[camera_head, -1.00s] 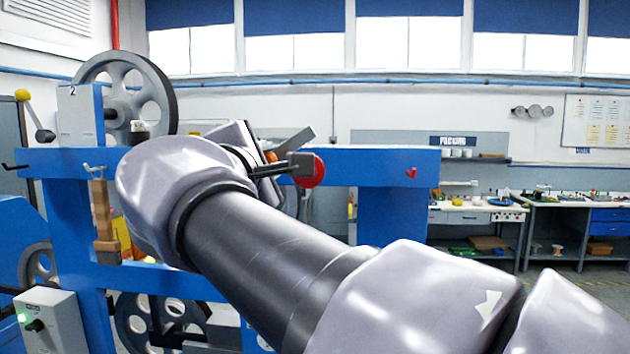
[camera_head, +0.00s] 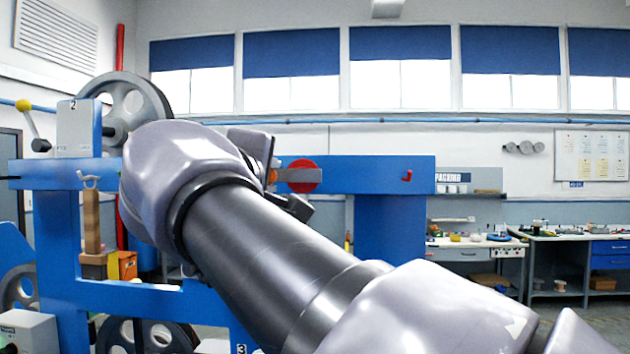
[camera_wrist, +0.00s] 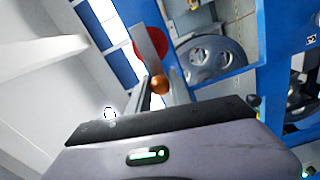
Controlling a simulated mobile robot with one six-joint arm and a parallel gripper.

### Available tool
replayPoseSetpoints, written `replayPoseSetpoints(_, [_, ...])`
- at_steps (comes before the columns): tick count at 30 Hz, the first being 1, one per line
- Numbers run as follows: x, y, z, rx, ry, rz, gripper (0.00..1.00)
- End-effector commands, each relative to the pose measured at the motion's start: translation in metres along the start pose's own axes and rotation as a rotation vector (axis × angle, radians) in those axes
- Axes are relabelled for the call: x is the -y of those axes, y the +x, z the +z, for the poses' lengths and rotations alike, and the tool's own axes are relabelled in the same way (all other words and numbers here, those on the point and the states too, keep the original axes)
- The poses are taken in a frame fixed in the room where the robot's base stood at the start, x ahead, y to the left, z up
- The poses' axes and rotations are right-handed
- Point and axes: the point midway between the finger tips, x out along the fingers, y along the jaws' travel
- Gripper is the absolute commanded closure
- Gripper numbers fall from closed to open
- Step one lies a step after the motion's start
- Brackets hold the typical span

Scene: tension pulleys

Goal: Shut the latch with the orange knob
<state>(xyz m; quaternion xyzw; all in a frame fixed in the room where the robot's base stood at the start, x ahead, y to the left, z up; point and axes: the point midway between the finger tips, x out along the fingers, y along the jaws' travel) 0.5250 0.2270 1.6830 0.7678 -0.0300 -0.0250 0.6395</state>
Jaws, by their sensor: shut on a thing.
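The orange knob (camera_wrist: 159,84) sits between the fingers of my gripper (camera_wrist: 158,78) in the wrist view, and the gripper is shut on it. A flat grey latch bar (camera_wrist: 152,42) runs on from the knob and overlaps a red disc (camera_wrist: 139,52). In the head view a small part of the orange knob (camera_head: 273,175) shows beside my wrist. The latch bar (camera_head: 292,175) lies about level there, across the red disc (camera_head: 307,187) on the blue frame. My arm hides most of the gripper in that view.
The blue frame (camera_head: 375,170) spans the view behind my arm. A grey wheel (camera_head: 150,100) and a lever with a yellow ball (camera_head: 23,105) stand at upper left. Workbenches (camera_head: 560,240) stand far right.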

Motion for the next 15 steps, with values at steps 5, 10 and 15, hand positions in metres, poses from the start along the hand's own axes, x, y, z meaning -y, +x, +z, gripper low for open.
replayPoseSetpoints(5, [-0.0002, -0.0001, -0.0002, -0.001, 0.009, 0.001, 1.00])
replayPoseSetpoints(10, [-0.0003, -0.0001, -0.0002, -0.001, 0.010, 0.001, 1.00])
replayPoseSetpoints(15, [-0.0002, -0.0001, -0.0002, -0.001, 0.009, 0.001, 0.66])
